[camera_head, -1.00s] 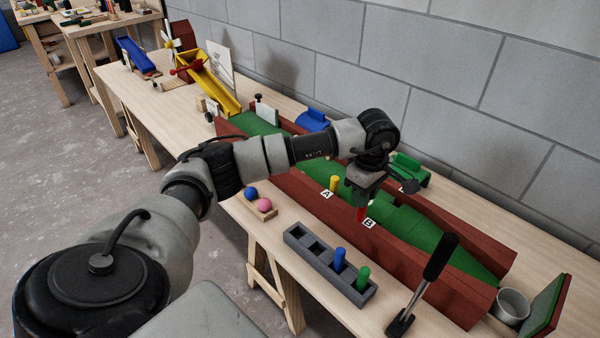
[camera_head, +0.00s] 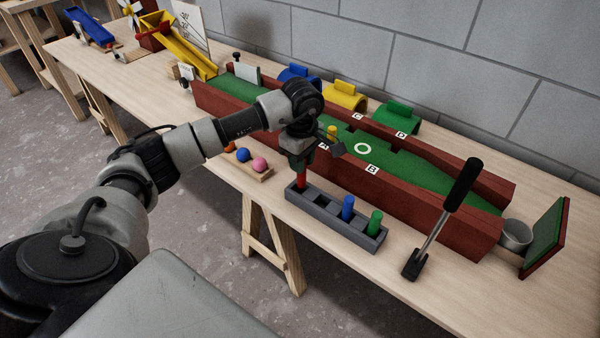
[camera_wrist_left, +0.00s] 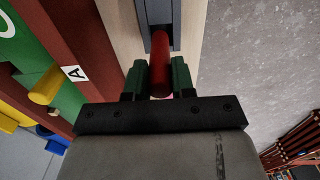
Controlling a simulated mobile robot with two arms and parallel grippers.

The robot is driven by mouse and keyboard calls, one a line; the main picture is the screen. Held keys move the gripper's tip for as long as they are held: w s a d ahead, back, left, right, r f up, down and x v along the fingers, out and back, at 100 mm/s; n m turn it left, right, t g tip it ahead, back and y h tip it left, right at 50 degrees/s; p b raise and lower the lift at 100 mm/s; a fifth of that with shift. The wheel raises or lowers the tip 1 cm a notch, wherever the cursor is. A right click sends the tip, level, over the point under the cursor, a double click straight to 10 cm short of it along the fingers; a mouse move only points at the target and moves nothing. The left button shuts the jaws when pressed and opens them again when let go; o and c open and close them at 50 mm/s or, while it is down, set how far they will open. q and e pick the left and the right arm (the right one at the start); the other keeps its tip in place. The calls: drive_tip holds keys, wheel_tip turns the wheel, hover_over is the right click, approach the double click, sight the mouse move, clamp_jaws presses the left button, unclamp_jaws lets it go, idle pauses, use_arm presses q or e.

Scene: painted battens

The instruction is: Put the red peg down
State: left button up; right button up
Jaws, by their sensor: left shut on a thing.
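My left gripper (camera_head: 300,162) is shut on the red peg (camera_head: 301,178), which points down at the left end of the grey rack (camera_head: 333,221). In the left wrist view the red peg (camera_wrist_left: 160,62) sits between the green fingers, its far end at the rack (camera_wrist_left: 176,20). I cannot tell whether its tip is inside the leftmost compartment or just above it. The blue peg (camera_head: 347,207) and green peg (camera_head: 374,223) stand upright in the rack's right part. My right gripper is not in view.
The red-walled green lane (camera_head: 432,178) runs behind the rack, with a yellow peg (camera_head: 332,131) near marker A. Colored balls on a wooden holder (camera_head: 259,164) lie to the left. A black-handled putter (camera_head: 447,215) stands to the right.

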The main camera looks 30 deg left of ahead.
use_arm(q)
drive_tip(key=shift+s+a+f, duration=0.1)
drive_tip(key=shift+a+f, duration=0.1)
wheel_tip(320, 180, down, 3)
drive_tip(key=shift+f, duration=0.45)
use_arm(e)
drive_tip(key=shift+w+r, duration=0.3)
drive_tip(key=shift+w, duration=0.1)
use_arm(q)
drive_tip(key=shift+f, duration=0.1)
drive_tip(key=o, duration=0.9)
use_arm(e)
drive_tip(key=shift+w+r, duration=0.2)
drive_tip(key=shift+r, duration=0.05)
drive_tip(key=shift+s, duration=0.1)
